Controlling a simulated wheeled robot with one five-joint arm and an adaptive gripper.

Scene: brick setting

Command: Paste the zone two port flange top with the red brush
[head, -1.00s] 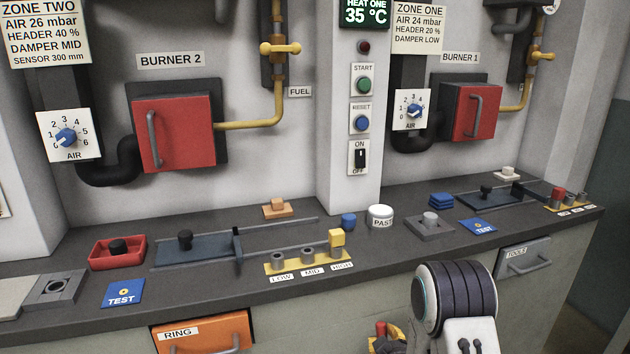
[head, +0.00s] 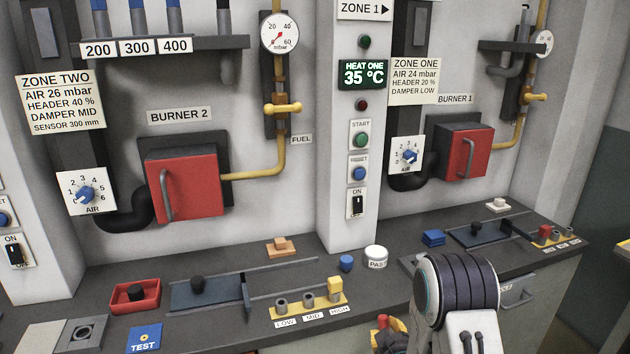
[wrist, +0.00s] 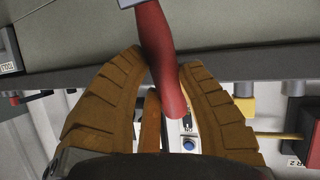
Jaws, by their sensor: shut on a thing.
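My gripper (wrist: 162,65) is shut on a red handle, the red brush (wrist: 155,45), which runs between its brown fingers in the wrist view. A grey collar shows at the handle's upper end, and the bristles are out of frame. In the head view my gripper and a bit of red (head: 382,321) show low beside my arm, in front of the bench. A grey square plate with a round hole (head: 82,333), on the zone two side at lower left, looks like the port flange.
A red tray with a black knob (head: 135,296), a blue TEST plate (head: 144,338), a slide fixture (head: 208,291) and a yellow LOW-MID-HIGH rack (head: 307,310) occupy the bench. The red burner 2 door (head: 184,185) is shut above. My arm hides some bench at right.

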